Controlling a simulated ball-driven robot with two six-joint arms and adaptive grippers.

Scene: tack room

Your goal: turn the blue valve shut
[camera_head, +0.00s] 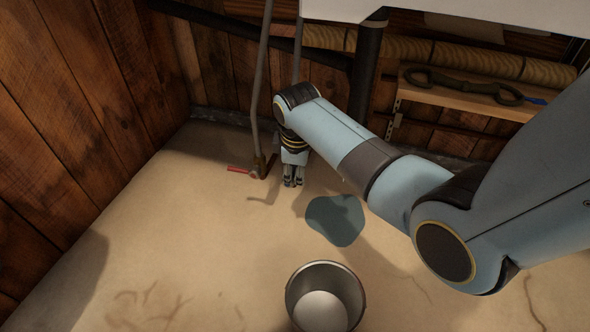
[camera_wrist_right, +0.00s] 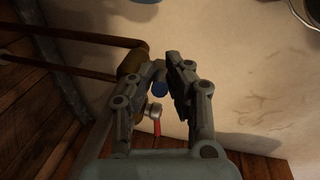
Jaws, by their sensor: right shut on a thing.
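The blue valve (camera_wrist_right: 160,89) shows in the right wrist view as a small blue piece between my fingers, partly covered by them. It is beside a brass fitting (camera_wrist_right: 131,62) on brown pipes. My right gripper (camera_wrist_right: 169,72) is shut on the blue valve. In the head view my right gripper (camera_head: 293,182) points down near the floor, just right of the pipe's lower end, and the blue valve cannot be made out there. A red handle (camera_head: 239,169) sticks out to the left of the pipe; it also shows in the wrist view (camera_wrist_right: 156,122). My left gripper is not in view.
A metal bucket (camera_head: 325,303) stands on the floor in front, with a dark puddle (camera_head: 335,220) behind it. A grey pipe (camera_head: 261,90) rises beside my gripper. A shelf (camera_head: 470,94) with tack is at the back right. The left floor is clear.

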